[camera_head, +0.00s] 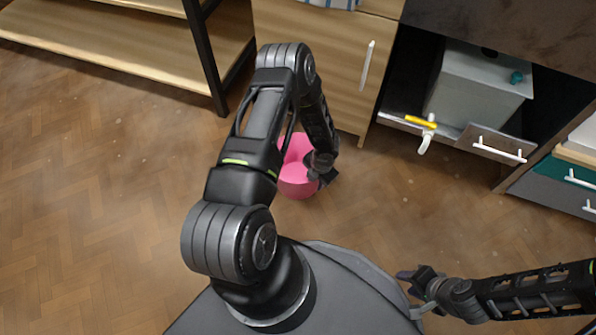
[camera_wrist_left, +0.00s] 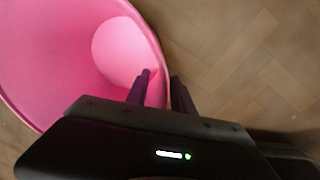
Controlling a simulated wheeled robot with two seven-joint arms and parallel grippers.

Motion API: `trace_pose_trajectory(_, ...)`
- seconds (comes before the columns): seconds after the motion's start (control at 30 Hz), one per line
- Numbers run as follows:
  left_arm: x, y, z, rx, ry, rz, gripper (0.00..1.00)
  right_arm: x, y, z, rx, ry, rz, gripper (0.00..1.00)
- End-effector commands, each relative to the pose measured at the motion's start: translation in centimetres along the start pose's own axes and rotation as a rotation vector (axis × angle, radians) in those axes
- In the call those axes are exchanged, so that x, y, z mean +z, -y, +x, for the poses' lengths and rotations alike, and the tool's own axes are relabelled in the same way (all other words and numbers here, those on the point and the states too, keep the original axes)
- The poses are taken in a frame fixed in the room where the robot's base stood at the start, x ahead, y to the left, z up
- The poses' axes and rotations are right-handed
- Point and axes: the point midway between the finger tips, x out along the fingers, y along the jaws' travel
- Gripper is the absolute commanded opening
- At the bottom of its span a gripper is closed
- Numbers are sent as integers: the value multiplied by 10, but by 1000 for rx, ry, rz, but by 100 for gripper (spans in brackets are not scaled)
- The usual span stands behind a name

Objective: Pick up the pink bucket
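The pink bucket (camera_head: 294,180) stands on the wooden floor in front of the light wood cabinet, partly hidden by my left arm. In the left wrist view its wide mouth and pale inner bottom fill the upper left (camera_wrist_left: 60,70). My left gripper (camera_head: 318,170) is at the bucket's right side. In the left wrist view its fingers (camera_wrist_left: 162,80) straddle the rim, one inside the bucket and one outside. Pink wall shows between them, so they look open. My right gripper (camera_head: 408,284) is well away at the lower right, apart from the bucket; its finger gap is unclear.
The light wood cabinet (camera_head: 330,50) stands just behind the bucket. A wooden shelf with a dark frame (camera_head: 120,45) is at the upper left. An open compartment with a grey box (camera_head: 478,90) and a yellow-and-white item (camera_head: 424,124) is at right. Floor left and right is clear.

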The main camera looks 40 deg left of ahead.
Motion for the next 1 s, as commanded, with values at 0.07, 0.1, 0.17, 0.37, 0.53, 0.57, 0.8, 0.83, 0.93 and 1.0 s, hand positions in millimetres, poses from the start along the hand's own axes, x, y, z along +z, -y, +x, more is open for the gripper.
trace_pose_trajectory(0.07, 0, 0, 0, 0, 0, 0, 26, 0, 0, 0, 0, 0, 0, 36)
trace_pose_trajectory(0.1, 0, 0, 0, 0, 0, 0, 22, 0, 0, 0, 0, 0, 0, 36)
trace_pose_trajectory(0.17, 0, 0, 0, 0, 0, 0, 17, 0, 0, 0, 0, 0, 0, 36)
trace_pose_trajectory(0.37, 0, 0, 0, 0, 0, 0, 1, 0, 0, 0, 0, 0, 0, 36)
trace_pose_trajectory(0.53, 0, 0, 0, 0, 0, 0, 0, 0, 0, 0, 0, 0, 0, 36)
trace_pose_trajectory(0.57, 0, 0, 0, 0, 0, 0, 0, 0, 0, 0, 0, 0, 0, 36)
trace_pose_trajectory(0.8, 0, 0, 0, 0, 0, 0, 0, 0, 0, 0, 0, 0, 0, 36)
trace_pose_trajectory(0.83, 0, 0, 0, 0, 0, 0, 0, 0, 0, 0, 0, 0, 0, 36)
trace_pose_trajectory(0.93, 0, 0, 0, 0, 0, 0, 0, 0, 0, 0, 0, 0, 0, 36)
trace_pose_trajectory(1.0, 0, 0, 0, 0, 0, 0, 0, 0, 0, 0, 0, 0, 0, 36)
